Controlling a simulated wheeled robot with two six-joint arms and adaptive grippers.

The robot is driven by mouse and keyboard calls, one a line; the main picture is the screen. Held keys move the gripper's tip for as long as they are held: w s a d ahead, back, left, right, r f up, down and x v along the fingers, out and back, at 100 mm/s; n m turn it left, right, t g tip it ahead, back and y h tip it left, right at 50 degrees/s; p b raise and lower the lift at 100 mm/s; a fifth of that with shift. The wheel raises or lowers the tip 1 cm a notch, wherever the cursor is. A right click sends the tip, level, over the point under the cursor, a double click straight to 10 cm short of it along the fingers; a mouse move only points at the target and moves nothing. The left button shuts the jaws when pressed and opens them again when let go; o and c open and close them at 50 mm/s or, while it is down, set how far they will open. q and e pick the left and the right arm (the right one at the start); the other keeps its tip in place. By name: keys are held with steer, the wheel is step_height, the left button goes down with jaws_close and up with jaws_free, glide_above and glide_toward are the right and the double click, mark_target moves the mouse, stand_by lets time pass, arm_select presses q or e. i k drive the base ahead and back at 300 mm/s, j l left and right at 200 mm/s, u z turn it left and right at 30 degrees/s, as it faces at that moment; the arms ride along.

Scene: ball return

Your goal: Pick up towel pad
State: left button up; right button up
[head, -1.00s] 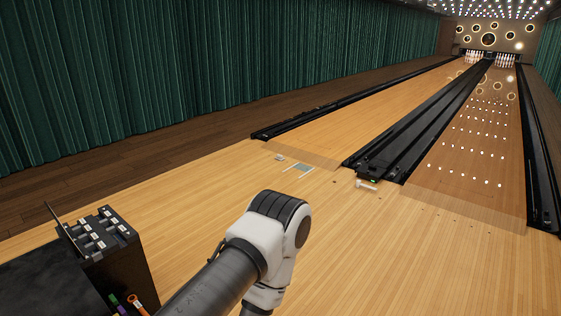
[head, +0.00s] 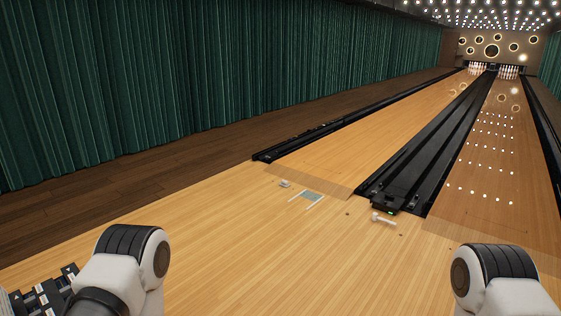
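A small flat grey-green square (head: 311,196) lies on the wooden floor before the left lane, with pale strips along its sides. It looks like the towel pad, but it is too small to be sure.
A small whitish object (head: 284,184) lies left of the pad. A white object (head: 383,219) lies by the black ball-return end (head: 390,203) between the lanes. The floor (head: 250,240) between is clear.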

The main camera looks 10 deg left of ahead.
mark_target(283, 183)
steer(key=i+u, duration=0.3)
steer(key=i, duration=3.9)
steer(key=i+j+z, duration=0.15)
steer(key=i, duration=0.5)
steer(key=i+j, duration=0.1)
steer(key=i, duration=0.55)
steer(key=i+j+z, duration=0.1)
steer(key=i, duration=0.55)
steer(key=i+j+z, duration=0.2)
steer(key=i+z, duration=0.15)
steer(key=i+j+z, duration=0.75)
steer(key=i, duration=0.15)
